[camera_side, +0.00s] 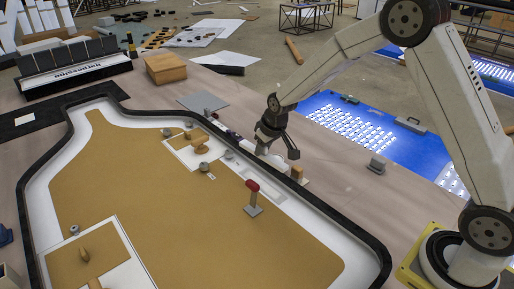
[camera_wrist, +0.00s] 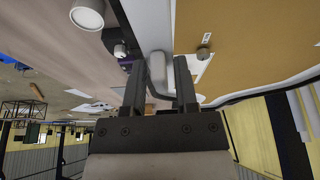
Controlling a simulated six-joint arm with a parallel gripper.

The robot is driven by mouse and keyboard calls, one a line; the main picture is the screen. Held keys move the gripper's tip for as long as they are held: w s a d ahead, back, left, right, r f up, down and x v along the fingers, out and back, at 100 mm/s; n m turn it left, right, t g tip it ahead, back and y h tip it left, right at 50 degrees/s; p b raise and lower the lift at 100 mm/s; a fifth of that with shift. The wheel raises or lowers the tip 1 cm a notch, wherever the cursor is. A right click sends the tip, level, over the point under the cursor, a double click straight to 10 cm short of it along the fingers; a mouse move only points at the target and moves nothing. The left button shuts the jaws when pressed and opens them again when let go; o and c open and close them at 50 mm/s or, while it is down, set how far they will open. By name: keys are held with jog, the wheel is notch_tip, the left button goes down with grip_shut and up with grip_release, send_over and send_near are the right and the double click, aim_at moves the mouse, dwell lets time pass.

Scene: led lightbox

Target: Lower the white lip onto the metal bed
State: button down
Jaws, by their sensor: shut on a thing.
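My gripper (camera_side: 277,148) is low over the black-rimmed panel's upper right edge. In the wrist view, its two dark fingers (camera_wrist: 157,68) stand on either side of a pale, rounded piece, which I take as the white lip (camera_wrist: 158,72). They are shut on it. In the side view a small white part (camera_side: 262,149) shows under the gripper, largely hidden by the fingers. I cannot tell for sure which surface is the metal bed. A pale strip (camera_side: 285,205) runs along the panel's inner edge below the gripper. Contact under the piece is hidden.
A red-topped upright (camera_side: 253,194) stands close to the gripper on the panel. A wooden box (camera_side: 165,68) and a grey plate (camera_side: 203,101) lie at upper left. A blue board (camera_side: 350,120) lies behind. The tan panel's middle (camera_side: 150,195) is clear.

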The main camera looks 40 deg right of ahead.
aim_at(272, 158)
jog(key=shift+f, duration=4.9)
jog(key=shift+f, duration=0.7)
jog(key=shift+c, duration=1.5)
grip_release()
jog(key=shift+r, duration=0.1)
jog(key=shift+v, duration=3.55)
jog(key=shift+s+r, duration=0.15)
jog(key=shift+r, duration=0.1)
